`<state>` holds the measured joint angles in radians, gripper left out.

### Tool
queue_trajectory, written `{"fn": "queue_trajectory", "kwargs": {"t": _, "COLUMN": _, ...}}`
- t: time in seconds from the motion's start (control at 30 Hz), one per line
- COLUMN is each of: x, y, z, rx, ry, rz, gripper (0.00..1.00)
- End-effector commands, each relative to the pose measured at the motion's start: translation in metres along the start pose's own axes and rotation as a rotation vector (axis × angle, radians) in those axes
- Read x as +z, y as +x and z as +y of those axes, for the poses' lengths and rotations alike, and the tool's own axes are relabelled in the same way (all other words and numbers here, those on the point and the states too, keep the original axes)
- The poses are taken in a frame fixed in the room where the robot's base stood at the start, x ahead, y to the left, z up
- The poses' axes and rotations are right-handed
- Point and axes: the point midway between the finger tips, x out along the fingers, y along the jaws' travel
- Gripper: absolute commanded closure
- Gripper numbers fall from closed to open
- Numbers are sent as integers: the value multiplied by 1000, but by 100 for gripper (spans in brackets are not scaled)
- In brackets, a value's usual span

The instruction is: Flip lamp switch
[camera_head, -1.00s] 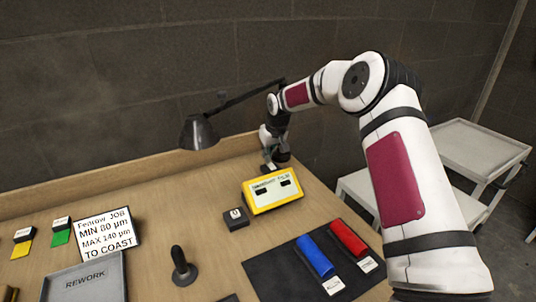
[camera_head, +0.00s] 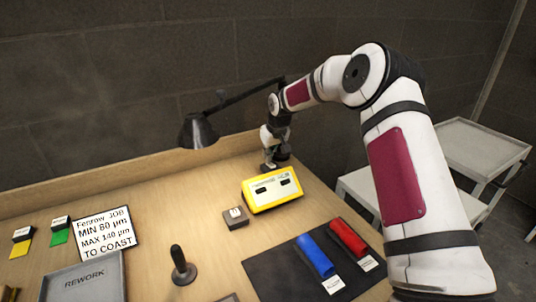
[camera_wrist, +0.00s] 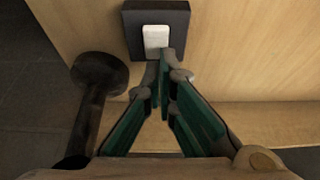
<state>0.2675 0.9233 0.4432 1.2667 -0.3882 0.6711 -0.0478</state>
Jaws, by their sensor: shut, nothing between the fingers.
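The lamp (camera_head: 198,130) has a dark shade on a thin arm and hangs over the wooden bench. In the wrist view the switch is a dark box (camera_wrist: 182,28) with a white rocker (camera_wrist: 156,38). My gripper (camera_wrist: 165,62) is shut and empty, its fingertips at the near edge of the rocker; I cannot tell whether they touch it. In the head view my gripper (camera_head: 270,166) is low at the back of the bench, and I cannot make out the switch there. The shade's inside is hidden.
A dark round base with a post (camera_wrist: 98,75) stands close left of my fingers. A yellow gauge (camera_head: 271,190) and a small block (camera_head: 236,224) stand in front of my gripper. A dark mat (camera_head: 268,270) bears blue and red cylinders. A black-handled tool (camera_head: 179,262) stands farther left.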

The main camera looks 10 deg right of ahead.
Motion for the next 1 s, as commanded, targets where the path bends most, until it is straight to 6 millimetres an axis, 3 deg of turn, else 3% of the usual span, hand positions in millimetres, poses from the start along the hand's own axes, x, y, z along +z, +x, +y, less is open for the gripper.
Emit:
{"fn": "queue_trajectory", "kwargs": {"t": 0.43, "x": 0, "y": -9, "z": 0, "rx": 1, "ry": 0, "rz": 1, "gripper": 100}}
{"fn": "queue_trajectory", "kwargs": {"t": 0.8, "x": 0, "y": -80, "z": 1, "rx": 2, "ry": 0, "rz": 2, "gripper": 100}}
{"fn": "queue_trajectory", "kwargs": {"t": 1.0, "x": 0, "y": -108, "z": 1, "rx": 1, "ry": 0, "rz": 1, "gripper": 100}}
